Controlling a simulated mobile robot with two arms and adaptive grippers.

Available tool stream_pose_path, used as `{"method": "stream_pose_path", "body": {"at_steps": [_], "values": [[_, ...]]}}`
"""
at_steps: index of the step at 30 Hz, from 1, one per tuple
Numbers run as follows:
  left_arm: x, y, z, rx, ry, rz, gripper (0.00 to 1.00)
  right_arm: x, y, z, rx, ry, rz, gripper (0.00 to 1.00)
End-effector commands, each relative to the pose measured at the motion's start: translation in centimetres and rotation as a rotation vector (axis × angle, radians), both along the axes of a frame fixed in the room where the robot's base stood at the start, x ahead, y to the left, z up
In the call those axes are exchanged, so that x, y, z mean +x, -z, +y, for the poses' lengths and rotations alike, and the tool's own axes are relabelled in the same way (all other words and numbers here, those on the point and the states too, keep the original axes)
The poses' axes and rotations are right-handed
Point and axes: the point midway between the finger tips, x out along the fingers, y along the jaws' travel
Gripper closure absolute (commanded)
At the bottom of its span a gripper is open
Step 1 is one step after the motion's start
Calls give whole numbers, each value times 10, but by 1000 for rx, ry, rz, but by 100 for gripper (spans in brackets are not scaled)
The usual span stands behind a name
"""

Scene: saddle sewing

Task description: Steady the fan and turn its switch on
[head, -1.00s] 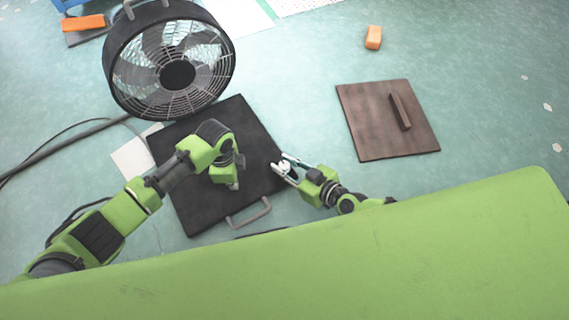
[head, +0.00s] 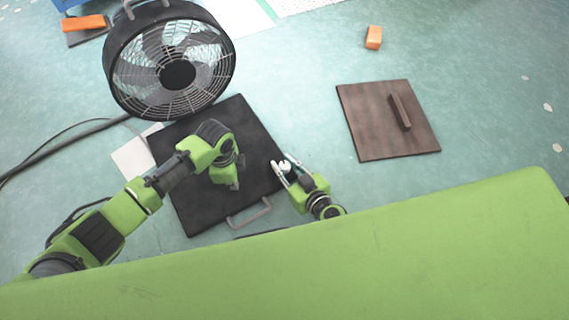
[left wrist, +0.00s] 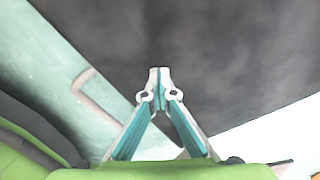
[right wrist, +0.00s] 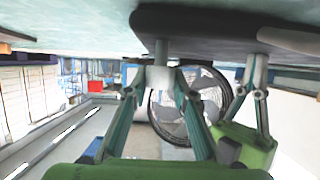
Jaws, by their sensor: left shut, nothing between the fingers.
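The fan (head: 177,75), a black round drum with a wire grille, stands at the upper left in the head view. It also shows behind my right gripper in the right wrist view (right wrist: 215,92). I cannot make out its switch. My left gripper (head: 235,187) points down over the black board, apart from the fan; its fingertips meet with nothing between them in the left wrist view (left wrist: 160,72). My right gripper (head: 285,164) is at the board's right edge, away from the fan; its fingers look spread. A pale shape between them in the right wrist view is unclear.
The black board (head: 185,210) with a grey handle (head: 250,213) lies in front of the fan. A dark cable (head: 70,143) runs left. A brown board (head: 370,125) and an orange block (head: 374,37) lie right, with clear floor between.

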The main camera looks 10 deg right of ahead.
Motion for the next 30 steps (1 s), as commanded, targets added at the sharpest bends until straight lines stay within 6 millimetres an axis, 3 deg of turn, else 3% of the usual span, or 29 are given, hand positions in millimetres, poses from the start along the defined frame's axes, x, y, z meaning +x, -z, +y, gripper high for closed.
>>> {"method": "stream_pose_path", "body": {"at_steps": [16,30], "values": [[-3,4,3,8,-1,8,100,1,-8,0,1,0,-3,59],[-3,4,3,8,-1,8,100,0,-80,0,0,-5,-4,59]]}}
